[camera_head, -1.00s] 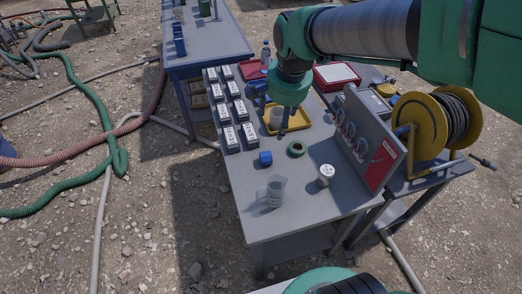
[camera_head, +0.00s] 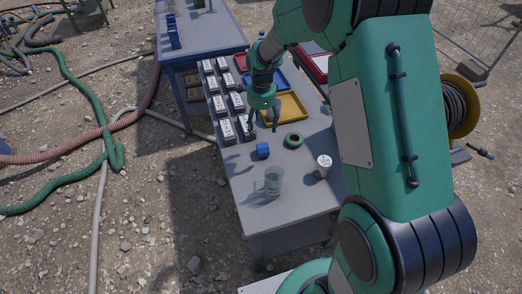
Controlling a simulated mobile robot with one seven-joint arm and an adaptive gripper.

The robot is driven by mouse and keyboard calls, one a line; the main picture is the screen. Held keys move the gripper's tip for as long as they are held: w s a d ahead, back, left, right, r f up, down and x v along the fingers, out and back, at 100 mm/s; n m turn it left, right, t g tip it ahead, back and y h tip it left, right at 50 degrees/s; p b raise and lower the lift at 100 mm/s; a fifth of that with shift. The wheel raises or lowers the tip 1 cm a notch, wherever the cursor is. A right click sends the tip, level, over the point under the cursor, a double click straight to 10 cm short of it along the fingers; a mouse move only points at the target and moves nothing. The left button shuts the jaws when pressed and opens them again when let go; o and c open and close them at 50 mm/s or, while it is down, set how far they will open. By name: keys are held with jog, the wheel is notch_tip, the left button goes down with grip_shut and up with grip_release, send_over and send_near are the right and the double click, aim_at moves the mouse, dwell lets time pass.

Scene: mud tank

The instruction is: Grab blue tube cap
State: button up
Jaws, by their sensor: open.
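The blue tube cap (camera_head: 262,151) looks like a small blue block and stands upright on the grey workbench (camera_head: 300,192). My gripper (camera_head: 262,129) points down with its two fingers spread and nothing visible between them. In the picture its fingertips are just above and behind the cap, apart from it. I cannot tell their exact height over the bench.
A green ring (camera_head: 293,141) lies right of the cap. A clear beaker (camera_head: 273,182) and a white-topped jar (camera_head: 324,163) stand nearer. Labelled boxes (camera_head: 227,131) line the left edge. A yellow tray (camera_head: 291,104) lies behind. My arm hides the bench's right side.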

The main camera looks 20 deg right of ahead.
aim_at(261, 145)
jog(key=shift+w+f+m, duration=0.25)
jog(key=shift+f+m, duration=0.05)
jog(key=shift+f, duration=0.55)
jog(key=shift+f, duration=0.1)
jog(key=shift+f+b, duration=0.85)
jog(key=shift+f, duration=3.35)
jog(key=shift+w+d+f+b, duration=0.1)
jog(key=shift+f+b, duration=0.65)
jog(key=shift+f, duration=1.85)
jog(key=shift+c, duration=0.5)
jog(key=c, duration=1.2)
